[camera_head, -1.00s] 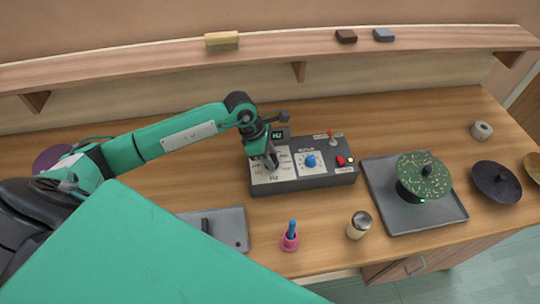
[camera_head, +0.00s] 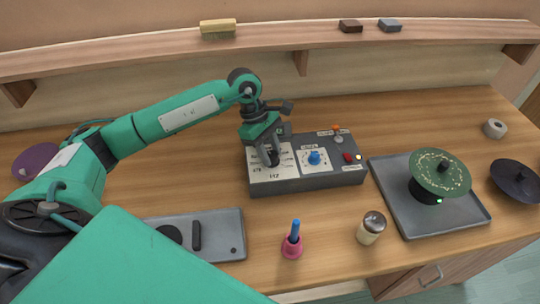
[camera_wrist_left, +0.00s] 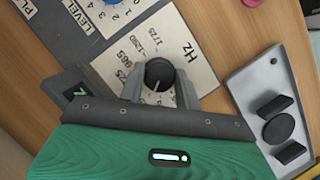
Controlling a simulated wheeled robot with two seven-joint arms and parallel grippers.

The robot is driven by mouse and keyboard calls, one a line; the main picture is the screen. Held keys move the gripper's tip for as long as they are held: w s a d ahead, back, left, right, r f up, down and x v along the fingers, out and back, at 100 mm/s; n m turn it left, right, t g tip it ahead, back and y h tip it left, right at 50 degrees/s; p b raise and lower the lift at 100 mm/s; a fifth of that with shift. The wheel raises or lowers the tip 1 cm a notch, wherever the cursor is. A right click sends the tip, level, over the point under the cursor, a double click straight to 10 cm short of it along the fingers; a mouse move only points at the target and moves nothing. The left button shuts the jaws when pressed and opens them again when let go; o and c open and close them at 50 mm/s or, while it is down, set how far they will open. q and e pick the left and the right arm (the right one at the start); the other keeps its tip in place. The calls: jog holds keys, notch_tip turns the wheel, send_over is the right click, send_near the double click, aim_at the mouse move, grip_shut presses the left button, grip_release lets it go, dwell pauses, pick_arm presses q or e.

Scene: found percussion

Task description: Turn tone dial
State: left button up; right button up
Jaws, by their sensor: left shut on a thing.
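The control box (camera_head: 330,180) is a dark grey case on the table with white scale plates. Its tone dial is a round black knob (camera_wrist_left: 159,72) with a pale pointer line, on a plate marked Hz (camera_wrist_left: 190,52). My left gripper (camera_head: 268,158) reaches down over this plate from the left. In the left wrist view its two fingers (camera_wrist_left: 160,88) stand on either side of the knob, shut on it. In the head view the fingers partly hide the knob. My right gripper is not in view.
A blue level knob (camera_head: 314,157), an orange-tipped lever (camera_head: 336,128) and a red button (camera_head: 347,157) sit right of the dial. A grey tray (camera_head: 390,195) holds a green speckled lid (camera_head: 440,173). A pink bell (camera_head: 292,245) and a shaker (camera_head: 371,228) stand in front.

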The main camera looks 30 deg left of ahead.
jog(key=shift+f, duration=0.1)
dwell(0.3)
pick_arm(q)
jog(key=o, duration=1)
jog(key=shift+c, duration=0.2)
jog(key=b+v, duration=0.3)
jog(key=v, duration=1)
jog(key=shift+a+r, duration=0.2)
jog(key=shift+r, duration=0.2)
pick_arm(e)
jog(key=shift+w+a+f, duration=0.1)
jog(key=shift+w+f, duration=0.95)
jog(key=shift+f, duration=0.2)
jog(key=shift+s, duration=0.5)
